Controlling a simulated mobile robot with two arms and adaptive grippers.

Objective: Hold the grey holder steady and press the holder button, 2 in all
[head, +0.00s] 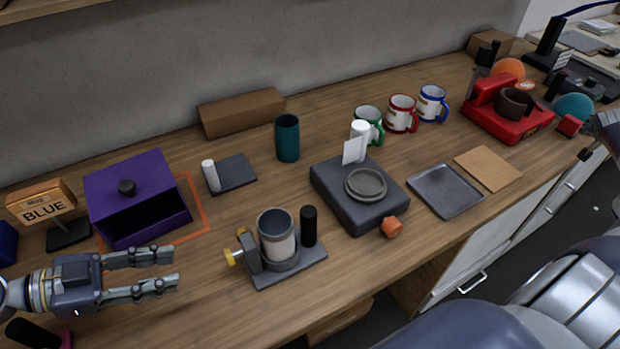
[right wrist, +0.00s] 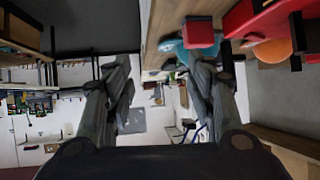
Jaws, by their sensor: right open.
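The grey holder (head: 288,272) stands on the front middle of the table, with a grey-and-white cup (head: 276,235) upright in it. A black upright grip (head: 309,226) is at its right, and yellow knobs (head: 233,257) stick out at its left; I cannot tell which part is the button. My left gripper (head: 177,267) is open and empty, left of the holder and apart from it, with its fingers pointing right. My right gripper (right wrist: 160,78) is open and empty in the right wrist view. In the head view only a bit of the right arm shows at the right edge, far from the holder.
A purple box (head: 140,190) stands behind my left gripper, near a BLUE sign (head: 44,209). A dark device (head: 340,200) with an orange knob (head: 391,227) is right of the holder. Mugs (head: 402,113) and a red machine (head: 508,116) stand farther right. A red block (right wrist: 200,32) shows beyond my right gripper.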

